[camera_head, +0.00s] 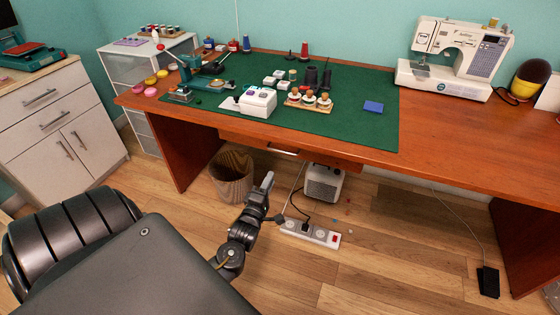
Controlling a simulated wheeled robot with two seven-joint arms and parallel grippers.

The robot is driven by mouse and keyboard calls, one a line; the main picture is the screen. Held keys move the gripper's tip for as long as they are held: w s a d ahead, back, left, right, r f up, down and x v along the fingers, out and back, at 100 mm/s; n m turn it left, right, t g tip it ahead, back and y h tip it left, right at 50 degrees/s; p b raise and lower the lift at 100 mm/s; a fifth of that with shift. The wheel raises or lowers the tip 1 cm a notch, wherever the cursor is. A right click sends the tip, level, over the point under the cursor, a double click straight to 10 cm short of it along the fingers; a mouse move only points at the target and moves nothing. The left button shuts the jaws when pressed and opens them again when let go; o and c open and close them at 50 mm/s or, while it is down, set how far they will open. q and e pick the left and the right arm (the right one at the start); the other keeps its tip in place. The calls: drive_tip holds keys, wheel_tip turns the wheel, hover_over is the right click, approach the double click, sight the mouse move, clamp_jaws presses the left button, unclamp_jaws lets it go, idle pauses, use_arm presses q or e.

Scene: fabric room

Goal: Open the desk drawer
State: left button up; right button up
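The wooden desk (430,140) has a shallow drawer (335,159) under the front edge of its top. The drawer front looks level with the desk front, and a small pale handle (284,150) shows near its middle. My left gripper (268,184) is in front of and below the drawer, apart from the handle in the picture. It appears empty, but its fingers overlap from this angle, so their opening is unclear. My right gripper is out of view.
A green mat (360,88) with sewing tools and a sewing machine (455,60) are on the desk. Below stand a wicker basket (232,175), a pale box (323,184) and a power strip (310,234). White cabinets (62,120) stand left. Floor at centre right is mostly clear.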

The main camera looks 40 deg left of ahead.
use_arm(q)
drive_tip(key=r+x, duration=0.1)
drive_tip(key=x, duration=1)
drive_tip(key=shift+r+n, duration=0.25)
drive_tip(key=shift+n, duration=0.05)
drive_tip(key=shift+s+a, duration=0.1)
drive_tip(key=shift+s, duration=0.05)
drive_tip(key=shift+c, duration=0.4)
clamp_jaws()
